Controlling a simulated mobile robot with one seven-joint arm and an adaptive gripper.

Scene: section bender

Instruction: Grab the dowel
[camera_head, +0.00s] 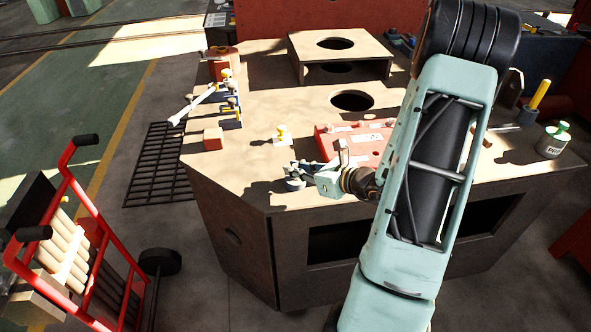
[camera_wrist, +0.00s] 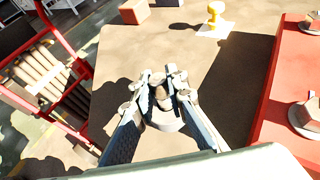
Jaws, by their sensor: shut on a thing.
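My gripper (camera_head: 303,177) is over the near edge of the wooden worktop (camera_head: 258,185), to the left of a red plate. In the wrist view its two fingers (camera_wrist: 161,84) close on a short tan cylindrical piece, the dowel (camera_wrist: 164,99). The fingers cover its sides, so I see only part of it. I cannot tell whether it touches the worktop. In the head view the fingers and wrist hide the dowel.
A red plate (camera_head: 355,143) with fittings lies right of my gripper. A yellow knob on a white base (camera_head: 282,138) and a reddish block (camera_head: 213,139) stand farther back. A red trolley (camera_head: 75,250) stands left. Bare worktop lies between block and gripper.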

